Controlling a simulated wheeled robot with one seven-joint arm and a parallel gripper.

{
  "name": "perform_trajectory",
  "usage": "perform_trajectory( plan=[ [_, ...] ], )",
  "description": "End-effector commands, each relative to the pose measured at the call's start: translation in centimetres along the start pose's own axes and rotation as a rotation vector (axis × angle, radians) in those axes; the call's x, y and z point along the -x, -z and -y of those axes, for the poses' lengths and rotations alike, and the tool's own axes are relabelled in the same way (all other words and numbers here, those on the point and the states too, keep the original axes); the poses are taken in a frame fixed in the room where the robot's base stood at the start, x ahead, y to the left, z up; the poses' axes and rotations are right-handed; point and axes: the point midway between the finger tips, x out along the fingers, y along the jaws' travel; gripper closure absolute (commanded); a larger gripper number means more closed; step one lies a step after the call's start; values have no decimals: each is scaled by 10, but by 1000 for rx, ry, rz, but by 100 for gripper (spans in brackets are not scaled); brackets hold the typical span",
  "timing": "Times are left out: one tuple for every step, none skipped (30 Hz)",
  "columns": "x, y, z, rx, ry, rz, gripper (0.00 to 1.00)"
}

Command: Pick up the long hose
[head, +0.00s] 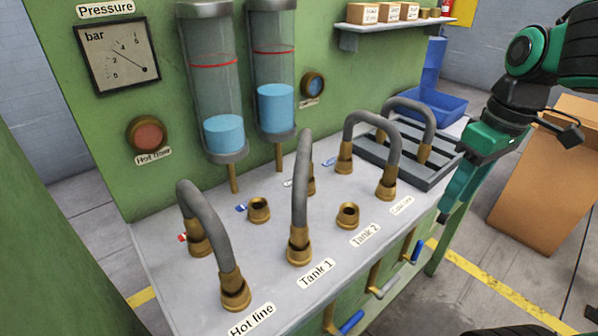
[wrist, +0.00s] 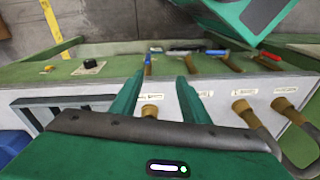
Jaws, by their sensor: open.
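Several grey hoses with brass ends stand arched on the bench. One arches over the Hot line fitting (head: 209,213), one rises at Tank 1 (head: 300,185), and one stands at the right-hand label (head: 391,150). Another grey hose (head: 420,106) stands on the slatted grey rack (head: 442,157). I cannot tell for sure which is the long one. My gripper (head: 454,194) is open and empty, off the right front edge of the bench, apart from every hose. In the wrist view my gripper (wrist: 162,74) shows spread fingers, with a brass fitting (wrist: 150,112) visible between them.
The Tank 2 socket (head: 348,215) and another brass socket (head: 259,209) are bare. Valve handles, one blue (head: 352,321), line the bench front. A blue bin (head: 437,107) and a shelf (head: 398,24) are behind the rack. A cardboard box (head: 550,180) stands at right.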

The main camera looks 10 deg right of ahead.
Motion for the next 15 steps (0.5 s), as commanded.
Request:
perform_trajectory(
  plan=[
    [13, 31, 12, 222, 12, -14, 58],
    [20, 47, 21, 358, 20, -22, 58],
    [30, 67, 33, 538, 27, -34, 58],
    [38, 81, 43, 675, 33, -41, 58],
    [45, 94, 54, 812, 37, -49, 58],
    [54, 111, 69, 995, 43, -60, 58],
    [61, 122, 80, 1131, 45, -67, 58],
    [67, 133, 92, 1267, 47, -75, 58],
    [75, 146, 107, 1441, 49, -84, 58],
    [81, 154, 118, 1566, 49, -90, 58],
    [86, 162, 128, 1686, 49, -97, 58],
    [93, 170, 142, 1837, 48, -103, 58],
    [97, 175, 151, 1941, 47, -107, 58],
    [101, 180, 159, 2036, 45, -112, 58],
    [106, 185, 169, 2150, 42, -117, 58]
  ],
)
